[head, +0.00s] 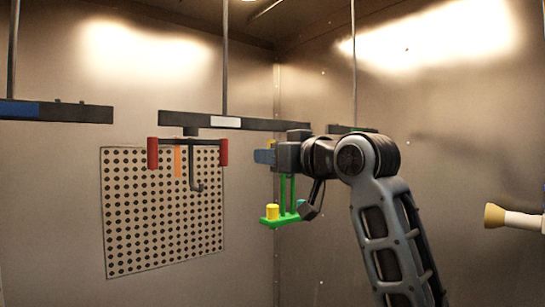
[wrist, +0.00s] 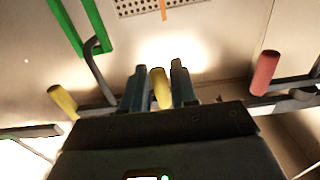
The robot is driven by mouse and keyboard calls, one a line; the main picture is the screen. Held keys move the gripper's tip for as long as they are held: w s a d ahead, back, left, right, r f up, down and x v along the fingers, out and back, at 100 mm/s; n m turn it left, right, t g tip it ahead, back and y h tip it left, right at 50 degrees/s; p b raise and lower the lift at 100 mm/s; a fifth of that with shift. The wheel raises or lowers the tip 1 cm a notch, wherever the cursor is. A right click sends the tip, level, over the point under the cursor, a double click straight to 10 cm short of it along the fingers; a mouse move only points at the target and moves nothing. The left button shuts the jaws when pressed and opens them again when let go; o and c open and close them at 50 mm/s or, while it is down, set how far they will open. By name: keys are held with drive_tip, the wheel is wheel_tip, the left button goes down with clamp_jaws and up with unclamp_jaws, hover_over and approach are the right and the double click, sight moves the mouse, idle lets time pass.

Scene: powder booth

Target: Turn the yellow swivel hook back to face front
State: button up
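The yellow swivel hook has a dark crossbar with yellow end grips and a bent grey hook. In the wrist view one yellow grip (wrist: 160,90) stands between the two blue-grey fingers of my gripper (wrist: 159,84), which look closed against its sides. The other yellow grip (wrist: 62,100) is at the left, and the grey hook (wrist: 95,62) holds a green part (wrist: 65,25). In the head view my gripper (head: 264,156) is at the hook, mostly hiding it. The green part (head: 283,216) hangs below, with a yellow cylinder (head: 272,212) on its base.
A red-gripped swivel hook (head: 222,152) with an orange strip (head: 178,161) hangs to the left on the same overhead bar (head: 185,119). Its red grip shows in the wrist view (wrist: 265,72). A perforated panel (head: 160,245) is behind. A spray nozzle (head: 494,216) is at right.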

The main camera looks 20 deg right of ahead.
drive_tip(key=shift+c, duration=1)
